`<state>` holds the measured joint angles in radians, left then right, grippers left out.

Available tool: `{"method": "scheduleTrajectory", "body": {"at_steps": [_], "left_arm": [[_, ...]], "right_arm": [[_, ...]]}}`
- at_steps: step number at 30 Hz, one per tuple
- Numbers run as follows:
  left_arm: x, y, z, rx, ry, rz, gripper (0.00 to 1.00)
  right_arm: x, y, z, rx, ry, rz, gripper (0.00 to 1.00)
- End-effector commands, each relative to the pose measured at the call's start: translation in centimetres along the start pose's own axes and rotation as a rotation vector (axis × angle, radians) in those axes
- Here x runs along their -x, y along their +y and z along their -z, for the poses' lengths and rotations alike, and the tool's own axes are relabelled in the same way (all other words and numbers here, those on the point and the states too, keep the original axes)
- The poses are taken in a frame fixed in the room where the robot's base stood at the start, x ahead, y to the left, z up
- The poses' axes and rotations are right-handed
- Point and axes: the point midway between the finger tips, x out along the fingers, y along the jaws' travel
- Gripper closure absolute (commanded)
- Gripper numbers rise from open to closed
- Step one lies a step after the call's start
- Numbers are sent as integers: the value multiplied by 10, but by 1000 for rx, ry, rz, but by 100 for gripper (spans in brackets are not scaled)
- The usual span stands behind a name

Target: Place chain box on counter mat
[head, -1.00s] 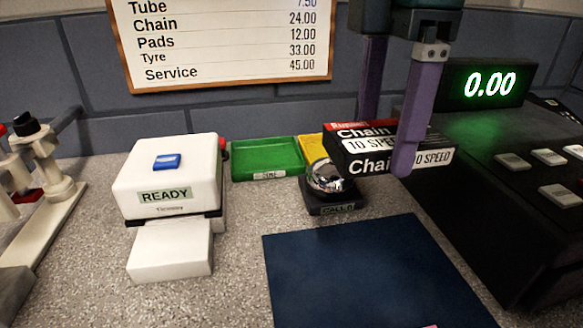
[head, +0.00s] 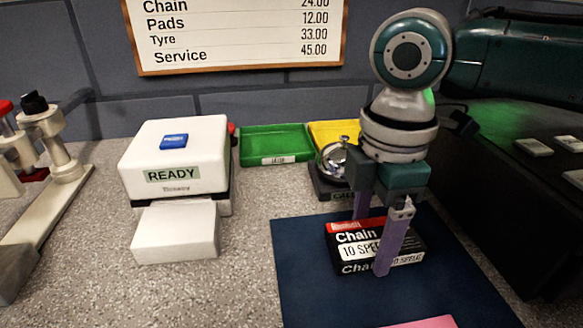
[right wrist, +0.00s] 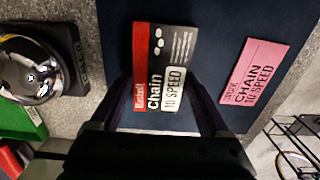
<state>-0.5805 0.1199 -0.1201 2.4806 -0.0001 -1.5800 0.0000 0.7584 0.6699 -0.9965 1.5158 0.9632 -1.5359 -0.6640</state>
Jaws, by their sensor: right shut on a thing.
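The chain box (head: 345,240), black with a red end and a white "10 SPEED" label, is at the blue counter mat (head: 300,265), over its upper middle part. I cannot tell whether its underside touches the mat. My right gripper (head: 372,255) is shut on the chain box, with one purple finger in front of it and one behind. In the right wrist view the box (right wrist: 165,65) sits between the two fingers (right wrist: 165,115), above the mat (right wrist: 222,30). My left gripper is not in view.
A pink card (right wrist: 254,72) reading "CHAIN 10 SPEED" lies on the mat. A call bell (head: 335,165) stands just behind the mat. Green (head: 275,145) and yellow trays are at the back. A white printer (head: 175,165) is left, the dark till (head: 520,200) right.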

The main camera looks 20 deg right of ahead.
Motion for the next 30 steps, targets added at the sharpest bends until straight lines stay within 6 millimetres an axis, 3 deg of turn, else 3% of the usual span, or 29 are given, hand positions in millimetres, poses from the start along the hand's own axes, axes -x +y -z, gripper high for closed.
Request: {"method": "scheduleTrajectory", "body": {"at_steps": [7, 8, 13, 23, 30], "left_arm": [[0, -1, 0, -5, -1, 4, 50], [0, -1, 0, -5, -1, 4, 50], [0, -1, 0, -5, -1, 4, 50], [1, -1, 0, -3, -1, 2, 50], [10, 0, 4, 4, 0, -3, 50]], "right_arm": [[-2, 0, 0, -1, 1, 0, 98], [-3, 0, 0, 0, 0, 0, 19], [-2, 0, 0, 0, 0, 0, 0], [5, 0, 0, 0, 0, -1, 0], [52, 2, 0, -1, 2, -4, 0]]}}
